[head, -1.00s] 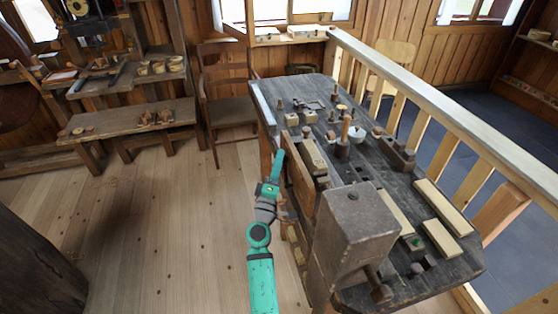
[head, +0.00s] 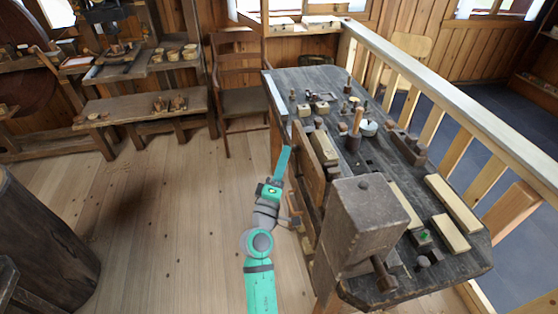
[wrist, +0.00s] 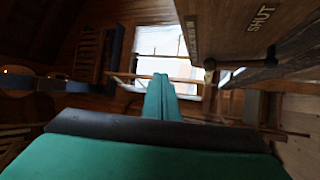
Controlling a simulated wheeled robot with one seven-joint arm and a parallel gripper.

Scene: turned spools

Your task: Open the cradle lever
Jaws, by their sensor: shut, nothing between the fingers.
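My gripper (head: 284,150) points up and away beside the left side of the dark workbench (head: 300,84), close to an upright wooden board there. Its fingers are together and empty; they also show shut in the wrist view (wrist: 161,78). In the wrist view, a wooden panel (wrist: 235,25) marked "SHUT" is above and right of the fingers. A dark rod with a rounded end (wrist: 210,64) lies below that panel, apart from the fingertips. It may be the cradle lever, but I cannot tell for sure. I cannot pick out the lever clearly in the head view.
A large wooden block (head: 362,215) stands on the bench, with pale wood strips (head: 453,203) to its right. A chair (head: 240,100) stands beyond the bench, and a thick dark post (head: 40,240) at left. The floor between is clear.

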